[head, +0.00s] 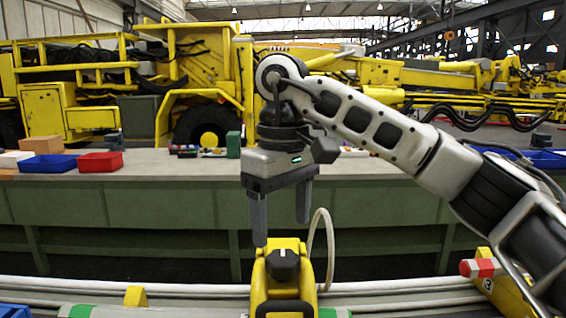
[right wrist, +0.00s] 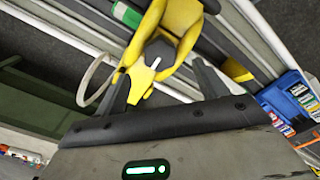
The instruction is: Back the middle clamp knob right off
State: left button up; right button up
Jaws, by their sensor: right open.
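The middle clamp is a yellow block (head: 258,293) at the bottom centre of the head view, with a black knob (head: 283,265) on top. My right gripper (head: 281,232) is open and points down just above the knob, with its fingers spread wide. In the right wrist view, the dark knob (right wrist: 160,50) on the yellow clamp (right wrist: 182,15) shows between the two fingers (right wrist: 163,78), which appear empty. I cannot tell how far the fingertips are from the knob. My left gripper is not in view.
A pale hose loop (head: 328,240) rises beside the clamp. A yellow piece (head: 135,296) is at left. A bench (head: 120,190) with red and blue bins stands behind.

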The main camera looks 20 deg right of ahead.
aim_at(283, 257)
notch_tip(283, 257, up, 10)
jog(key=p, duration=0.2)
dwell(0.4)
